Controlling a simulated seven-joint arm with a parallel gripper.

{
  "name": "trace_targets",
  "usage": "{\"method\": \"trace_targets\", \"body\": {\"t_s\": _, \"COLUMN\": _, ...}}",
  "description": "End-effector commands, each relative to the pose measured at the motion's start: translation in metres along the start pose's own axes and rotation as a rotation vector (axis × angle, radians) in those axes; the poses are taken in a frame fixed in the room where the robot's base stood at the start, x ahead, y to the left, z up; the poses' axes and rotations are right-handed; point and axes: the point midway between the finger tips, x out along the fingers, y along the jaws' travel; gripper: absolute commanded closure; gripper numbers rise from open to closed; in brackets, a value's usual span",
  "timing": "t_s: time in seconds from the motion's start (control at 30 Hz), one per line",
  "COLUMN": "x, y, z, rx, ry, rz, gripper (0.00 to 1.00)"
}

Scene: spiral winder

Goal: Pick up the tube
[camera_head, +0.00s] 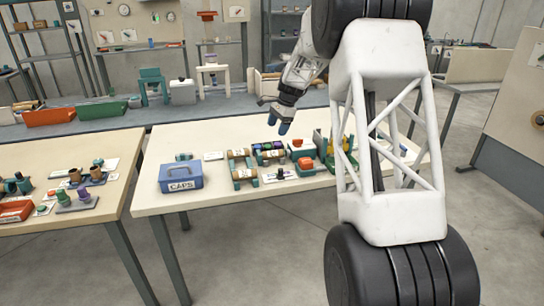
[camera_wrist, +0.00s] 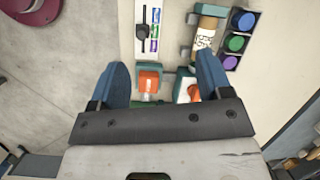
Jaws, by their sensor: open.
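A brown cardboard tube (camera_wrist: 205,32) with a printed white label rests in a teal holder near the top of the wrist view. In the head view several brown tubes lie in teal holders on the near table, one at the back (camera_head: 239,154) and one nearer the front (camera_head: 244,175). I cannot tell which one the task means. My gripper (camera_wrist: 163,78) is open, with its blue fingers wide apart and nothing held. In the head view my gripper (camera_head: 283,128) hangs above the back of the table, apart from the tubes.
A blue box marked CAPS (camera_head: 181,178) stands left on the table (camera_head: 215,208). Next to the tube is a dark tray with purple, green and blue round ends (camera_wrist: 236,42). An orange block (camera_wrist: 149,80) lies in a teal holder between my fingers in view. The front left tabletop is clear.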

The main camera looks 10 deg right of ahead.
Motion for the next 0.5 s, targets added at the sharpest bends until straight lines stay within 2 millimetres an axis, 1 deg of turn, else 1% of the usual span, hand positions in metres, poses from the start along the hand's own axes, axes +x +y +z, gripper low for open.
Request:
{"method": "trace_targets", "body": {"t_s": 0.03, "x": 0.009, "y": -0.008, "z": -0.009, "rx": 0.021, "ry": -0.007, "rz": 0.002, "gripper": 0.28}}
{"method": "trace_targets", "body": {"t_s": 0.2, "x": 0.034, "y": -0.032, "z": -0.036, "rx": 0.099, "ry": -0.031, "rz": 0.003, "gripper": 0.28}}
{"method": "trace_targets", "body": {"t_s": 0.5, "x": 0.08, "y": -0.067, "z": -0.083, "rx": 0.23, "ry": -0.07, "rz": 0.007, "gripper": 0.28}}
